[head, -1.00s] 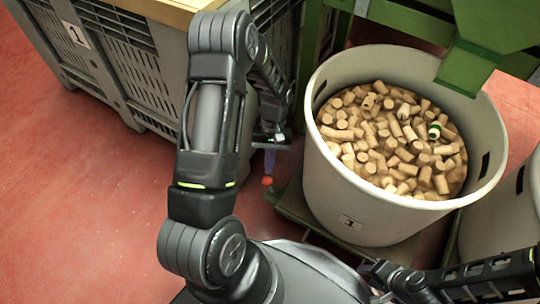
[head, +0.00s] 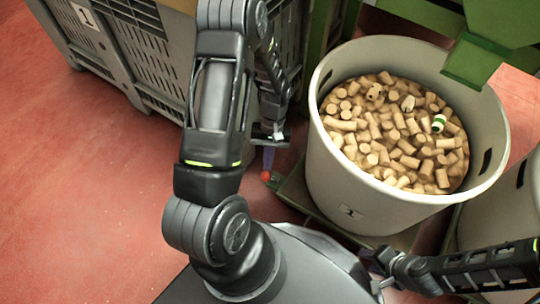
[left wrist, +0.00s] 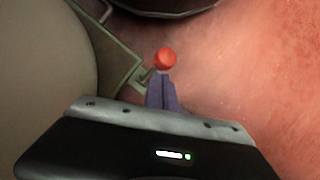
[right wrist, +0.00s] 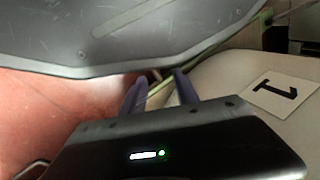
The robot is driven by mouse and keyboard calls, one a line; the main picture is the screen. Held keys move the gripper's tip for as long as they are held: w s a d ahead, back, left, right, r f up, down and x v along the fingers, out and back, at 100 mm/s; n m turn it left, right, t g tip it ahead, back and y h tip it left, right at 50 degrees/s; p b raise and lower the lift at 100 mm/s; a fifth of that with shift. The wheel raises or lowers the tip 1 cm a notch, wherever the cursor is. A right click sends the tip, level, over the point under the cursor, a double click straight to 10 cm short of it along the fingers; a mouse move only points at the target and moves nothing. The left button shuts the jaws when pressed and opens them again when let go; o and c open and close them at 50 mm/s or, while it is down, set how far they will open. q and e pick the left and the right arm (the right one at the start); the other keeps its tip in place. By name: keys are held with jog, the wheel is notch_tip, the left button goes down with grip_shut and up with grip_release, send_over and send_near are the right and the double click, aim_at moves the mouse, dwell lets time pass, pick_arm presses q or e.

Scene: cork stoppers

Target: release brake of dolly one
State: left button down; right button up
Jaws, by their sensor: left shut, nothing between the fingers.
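Dolly one is a low green frame (head: 292,192) under the round bin (head: 350,190) labelled 1. Its brake lever ends in a red knob (head: 266,176) at the dolly's left side. The knob also shows in the left wrist view (left wrist: 165,58), just beyond my fingertips. My left gripper (head: 267,163) is shut and empty, its purple fingers (left wrist: 160,82) pointing at the lever. I cannot tell whether they touch it. My right gripper (right wrist: 156,80) is open and empty, low beside the bin. Its fingers are hard to make out in the head view.
The bin is filled with corks (head: 395,130), below a green chute (head: 472,62). A grey slatted crate (head: 150,60) stands behind my left arm. Another bin (head: 510,205) stands at the right. Red floor (head: 90,190) is clear at the left.

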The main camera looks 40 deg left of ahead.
pick_arm(q)
jog(key=p+v, duration=0.2)
jog(key=v, duration=0.5)
jog(key=shift+r+p, duration=0.4)
dwell(0.3)
